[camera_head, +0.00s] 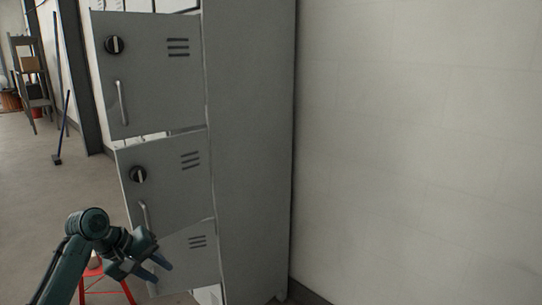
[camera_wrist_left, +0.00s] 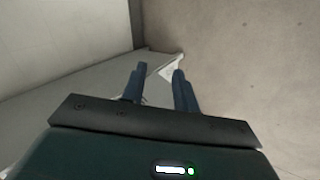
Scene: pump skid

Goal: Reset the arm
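My left gripper (camera_head: 156,269) is at the lower left of the head view, in front of the lowest locker door (camera_head: 196,252). In the left wrist view, the left gripper's two dark blue fingers (camera_wrist_left: 158,77) stand apart with nothing between them, so it is open. The arm reaches in from the bottom left corner. I cannot tell whether the gripper touches the locker. My right gripper is in neither view.
A grey locker (camera_head: 250,130) stands beside a pale wall (camera_head: 420,140). Its upper door (camera_head: 155,80) and middle door (camera_head: 170,190) have handles and round knobs. A red stool (camera_head: 105,290) is behind my left arm. Open floor (camera_head: 35,190) lies left.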

